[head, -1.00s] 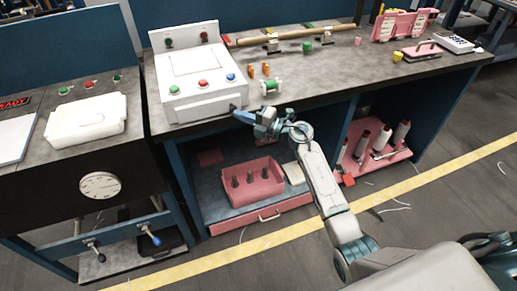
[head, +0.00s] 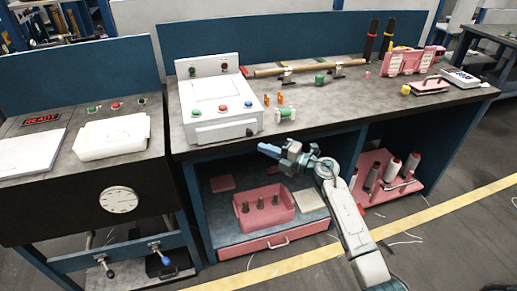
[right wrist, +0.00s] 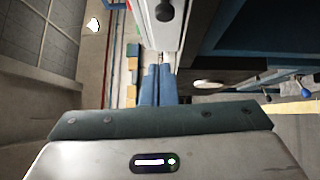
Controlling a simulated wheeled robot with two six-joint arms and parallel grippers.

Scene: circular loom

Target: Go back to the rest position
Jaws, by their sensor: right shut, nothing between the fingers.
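My right gripper (head: 268,149) is shut and empty. It hangs in the air in front of the workbench, just below the front edge of the white control box (head: 215,98). In the right wrist view its blue fingers (right wrist: 157,85) are together, with nothing between them, and the white box's side with a dark knob (right wrist: 165,12) lies beyond them. My left gripper is not in view.
The workbench (head: 330,108) carries a green spool (head: 285,114), orange pegs and a wooden rod (head: 308,66). Its lower shelf holds a pink bin (head: 264,209). A machine with a gauge (head: 118,200) stands at the left. Floor in front is open.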

